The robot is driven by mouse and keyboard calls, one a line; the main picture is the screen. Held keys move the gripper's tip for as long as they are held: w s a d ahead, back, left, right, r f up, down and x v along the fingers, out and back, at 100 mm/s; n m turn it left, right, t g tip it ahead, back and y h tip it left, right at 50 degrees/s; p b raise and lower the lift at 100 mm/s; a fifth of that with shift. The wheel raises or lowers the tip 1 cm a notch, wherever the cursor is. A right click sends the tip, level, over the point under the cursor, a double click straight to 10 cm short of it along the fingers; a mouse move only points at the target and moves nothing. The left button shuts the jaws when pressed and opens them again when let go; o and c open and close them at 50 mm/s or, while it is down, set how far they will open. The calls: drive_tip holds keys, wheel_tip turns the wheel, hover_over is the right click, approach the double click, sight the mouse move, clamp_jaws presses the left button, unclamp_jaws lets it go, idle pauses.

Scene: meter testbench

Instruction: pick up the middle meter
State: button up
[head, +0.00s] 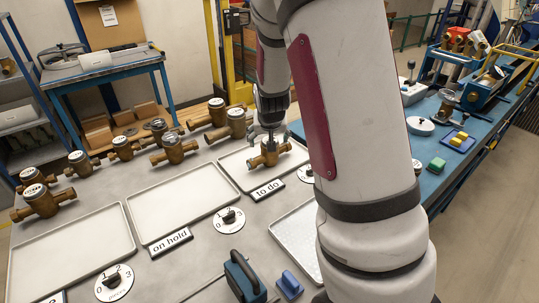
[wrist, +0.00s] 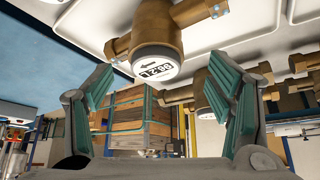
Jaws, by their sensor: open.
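A brass meter (head: 269,153) with a pale round top sits on the "to do" tray (head: 236,172), under my gripper (head: 268,134). In the wrist view my gripper (wrist: 160,80) is open, with a green-padded finger on each side of a meter (wrist: 157,62) whose white dial reads digits and an arrow. The fingers do not visibly touch it. Several more brass meters stand behind the trays, among them one left of the "to do" tray (head: 173,149) and one at the back (head: 217,112). Which one counts as the middle meter is not clear. My arm hides part of the right side.
An empty "on hold" tray (head: 160,232) and another empty tray (head: 40,276) lie to the left. Round numbered dials (head: 229,220) and a blue-and-black tool (head: 243,278) lie in front. A blue bench (head: 437,150) with fixtures stands at the right.

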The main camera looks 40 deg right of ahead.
drive_tip(key=shift+d+x, duration=0.2)
drive_tip(key=shift+x, duration=2.1)
drive_tip(key=shift+s, duration=0.15)
drive_tip(key=c, duration=1.6)
drive_tip(key=shift+r, duration=0.15)
clamp_jaws()
